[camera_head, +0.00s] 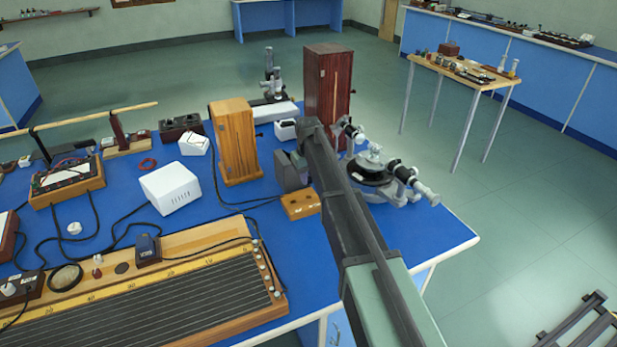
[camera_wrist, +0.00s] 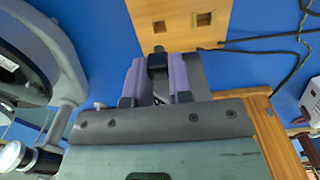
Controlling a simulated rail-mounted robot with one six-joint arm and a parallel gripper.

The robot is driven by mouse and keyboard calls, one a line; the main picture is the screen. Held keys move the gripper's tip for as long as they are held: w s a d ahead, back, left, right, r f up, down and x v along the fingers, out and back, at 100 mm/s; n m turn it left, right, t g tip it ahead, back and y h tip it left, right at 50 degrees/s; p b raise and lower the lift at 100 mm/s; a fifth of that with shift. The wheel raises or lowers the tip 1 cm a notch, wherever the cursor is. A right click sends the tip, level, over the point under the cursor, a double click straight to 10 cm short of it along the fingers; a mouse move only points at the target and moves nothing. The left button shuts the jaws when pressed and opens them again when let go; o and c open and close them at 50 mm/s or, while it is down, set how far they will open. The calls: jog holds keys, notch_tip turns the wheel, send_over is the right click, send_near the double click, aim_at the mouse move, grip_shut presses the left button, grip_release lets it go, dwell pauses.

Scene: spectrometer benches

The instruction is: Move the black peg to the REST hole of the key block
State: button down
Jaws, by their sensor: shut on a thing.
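The key block (camera_head: 300,206) is a small light-wood block on the blue bench, beside the spectrometer. In the wrist view the key block (camera_wrist: 182,42) is at the top, with two square holes in sight; no REST label can be read. My gripper (camera_wrist: 157,72) has purple-grey pads and is shut on the black peg (camera_wrist: 157,60). The peg's tip shows between the pads, close to the block's edge in this view; I cannot tell its height above the block.
The spectrometer (camera_head: 376,172) stands just right of my arm. A light-wood cabinet (camera_head: 234,142) and a dark-red cabinet (camera_head: 327,85) stand behind. A black cable (camera_wrist: 270,38) runs beside the block. A long wired board (camera_head: 180,290) lies at front left. Bare bench shows around the block.

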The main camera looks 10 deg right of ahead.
aim_at(308, 186)
jog(key=shift+f+b, duration=2.65)
jog(key=shift+f, duration=0.25)
jog(key=c, duration=0.9)
grip_release()
jog(key=shift+c, duration=0.2)
notch_tip(308, 186, up, 11)
jog(key=p, duration=1.1)
jog(key=shift+r, duration=0.15)
jog(key=shift+f, duration=0.2)
